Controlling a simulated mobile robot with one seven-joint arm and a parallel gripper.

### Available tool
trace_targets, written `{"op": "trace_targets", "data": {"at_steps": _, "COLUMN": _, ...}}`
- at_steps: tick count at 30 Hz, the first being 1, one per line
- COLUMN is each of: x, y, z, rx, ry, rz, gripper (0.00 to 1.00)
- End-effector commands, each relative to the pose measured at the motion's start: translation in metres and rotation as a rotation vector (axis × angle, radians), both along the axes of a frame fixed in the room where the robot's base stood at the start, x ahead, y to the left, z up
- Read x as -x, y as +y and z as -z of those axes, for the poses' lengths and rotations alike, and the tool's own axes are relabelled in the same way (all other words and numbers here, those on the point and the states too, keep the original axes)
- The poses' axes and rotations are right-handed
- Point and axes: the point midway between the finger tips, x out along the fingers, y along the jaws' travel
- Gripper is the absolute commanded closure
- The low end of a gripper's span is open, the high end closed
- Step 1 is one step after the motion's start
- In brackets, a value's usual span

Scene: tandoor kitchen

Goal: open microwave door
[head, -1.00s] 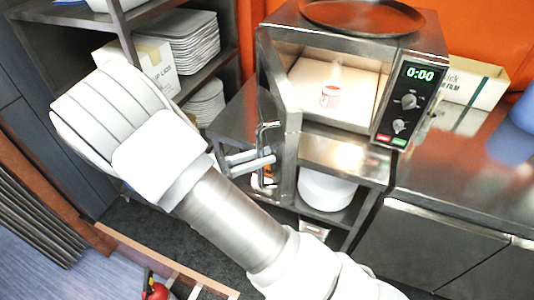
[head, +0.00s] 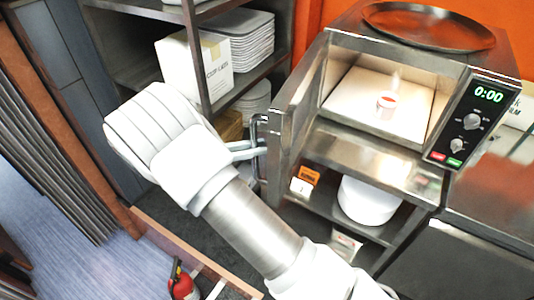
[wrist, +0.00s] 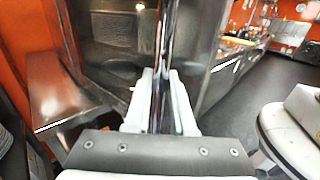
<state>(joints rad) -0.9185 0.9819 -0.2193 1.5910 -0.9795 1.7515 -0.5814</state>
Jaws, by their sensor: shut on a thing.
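The microwave (head: 395,85) stands on a metal shelf unit with its door (head: 300,110) swung open to the left. My gripper (head: 246,150) is at the outer side of the door, shut on the upright bar handle (head: 262,150). In the wrist view the shiny handle (wrist: 162,60) runs between the two pale fingers of my gripper (wrist: 160,105), with the dark door panel (wrist: 110,45) behind it.
A round tray (head: 425,25) lies on top of the microwave. Shelves with stacked plates (head: 245,40) and a cardboard box (head: 195,70) stand behind the door. A white pot (head: 368,200) sits on the shelf below. A fire extinguisher (head: 183,285) is on the floor at lower left.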

Motion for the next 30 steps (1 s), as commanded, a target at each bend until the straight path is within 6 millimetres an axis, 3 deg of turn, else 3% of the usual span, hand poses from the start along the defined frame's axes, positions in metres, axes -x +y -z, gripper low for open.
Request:
{"op": "trace_targets", "data": {"at_steps": 12, "x": -0.023, "y": 0.032, "z": 0.001, "rx": -0.001, "ry": -0.002, "rz": 0.106, "gripper": 1.00}}
{"op": "trace_targets", "data": {"at_steps": 30, "x": -0.031, "y": 0.041, "z": -0.001, "rx": 0.001, "ry": 0.000, "rz": 0.140, "gripper": 1.00}}
